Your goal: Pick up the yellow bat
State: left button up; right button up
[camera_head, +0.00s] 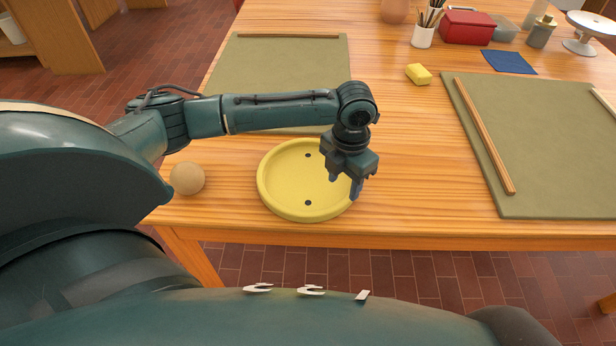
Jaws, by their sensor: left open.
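The yellow bat (290,185) is a round, shallow disc with a raised rim and small dark holes. It lies flat on the wooden table near the front edge. My left gripper (344,187) is open and points down at the bat's right side. One finger shows over the bat's inside and the other at or just beyond its right rim. I cannot tell whether the fingers touch it. The gripper hides part of the right rim. My right gripper is not in view.
A tan ball (187,179) sits left of the bat. Green boards (550,140) with wooden sticks lie at the right and behind my arm (275,60). A yellow sponge (418,74), blue cloth (509,62), red box (467,27) and brush cup (423,37) stand farther back.

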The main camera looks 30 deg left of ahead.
aim_at(342, 201)
pick_arm(q)
notch_tip(342, 201, down, 6)
jog(key=shift+r, duration=0.1)
dwell(0.4)
grip_shut()
dwell(0.3)
